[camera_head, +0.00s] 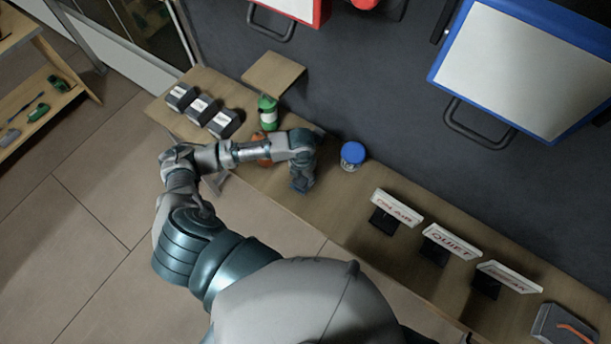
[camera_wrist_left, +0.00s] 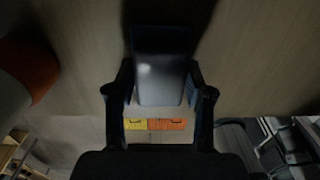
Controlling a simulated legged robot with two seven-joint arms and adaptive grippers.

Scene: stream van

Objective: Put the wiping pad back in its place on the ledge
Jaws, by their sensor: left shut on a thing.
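My left gripper (camera_head: 301,183) is over the long wooden ledge (camera_head: 345,208), its jaws pointing down. In the left wrist view the gripper (camera_wrist_left: 160,95) is shut on a pad-like block with a pale grey face and dark blue edges, which I take to be the wiping pad (camera_wrist_left: 160,78). The pad sits between the two dark fingers, above the wood. Whether it touches the wood I cannot tell. In the head view the pad is mostly hidden by the gripper.
A blue-lidded tub (camera_head: 352,156) stands right of my gripper. A green bottle (camera_head: 267,112) and a partly hidden orange thing (camera_head: 263,150) are to the left, beyond them several dark boxes (camera_head: 202,107). Lettered signs, including ON AIR (camera_head: 397,208), stand to the right.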

